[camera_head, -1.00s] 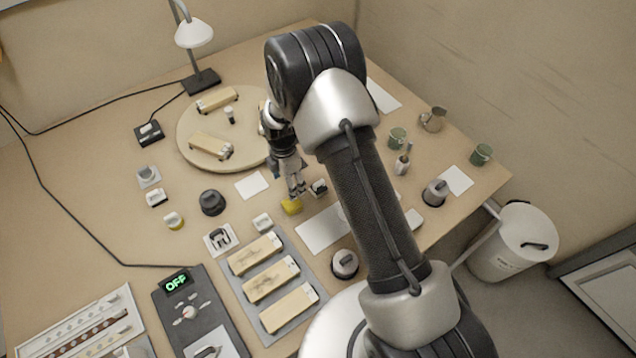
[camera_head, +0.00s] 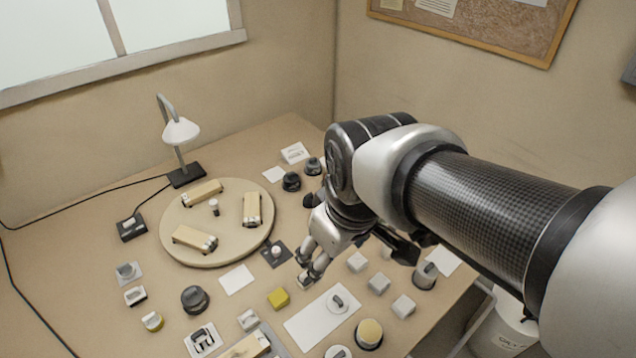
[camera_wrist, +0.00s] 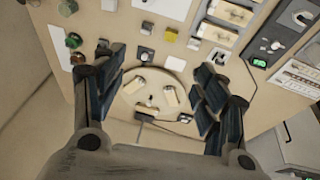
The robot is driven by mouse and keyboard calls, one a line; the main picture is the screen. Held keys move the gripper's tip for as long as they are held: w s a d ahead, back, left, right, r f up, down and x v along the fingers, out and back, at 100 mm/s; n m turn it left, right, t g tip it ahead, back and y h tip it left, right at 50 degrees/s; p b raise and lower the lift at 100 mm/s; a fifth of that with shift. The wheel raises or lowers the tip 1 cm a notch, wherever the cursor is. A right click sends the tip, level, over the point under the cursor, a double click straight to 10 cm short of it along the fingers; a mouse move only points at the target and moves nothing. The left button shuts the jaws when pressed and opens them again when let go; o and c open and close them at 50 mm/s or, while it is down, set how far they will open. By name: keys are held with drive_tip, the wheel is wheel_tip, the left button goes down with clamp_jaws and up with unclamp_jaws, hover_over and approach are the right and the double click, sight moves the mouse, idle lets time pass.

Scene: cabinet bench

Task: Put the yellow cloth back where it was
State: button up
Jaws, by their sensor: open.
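The yellow cloth (camera_head: 278,298), a small folded block shape, lies on the bench just left of a white sheet (camera_head: 320,315). It also shows near the top middle of the wrist view (camera_wrist: 171,34). My gripper (camera_head: 306,276) is up and to the right of the cloth in the head view, apart from it. In the wrist view my gripper (camera_wrist: 160,100) has its dark fingers spread wide with nothing between them.
A round wooden board (camera_head: 175,225) carries several wooden blocks. A lamp (camera_head: 181,132) stands behind it. Small grey and white items (camera_head: 378,284) crowd the right side, and a dark knob (camera_head: 195,299) stands left of the cloth. A white card (camera_head: 236,279) lies nearby.

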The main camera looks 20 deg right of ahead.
drive_tip(key=s+d+m+t, duration=0.1)
drive_tip(key=s+m, duration=0.3)
drive_tip(key=s, duration=0.4)
drive_tip(key=shift+s+d+r+m, duration=0.15)
drive_tip(key=shift+s+r+m, duration=0.15)
drive_tip(key=shift+s+m, duration=0.1)
drive_tip(key=shift+w, duration=0.1)
wheel_tip(320, 180, down, 3)
drive_tip(key=b, duration=0.2)
drive_tip(key=shift+r+b, duration=0.1)
drive_tip(key=shift+b, duration=0.3)
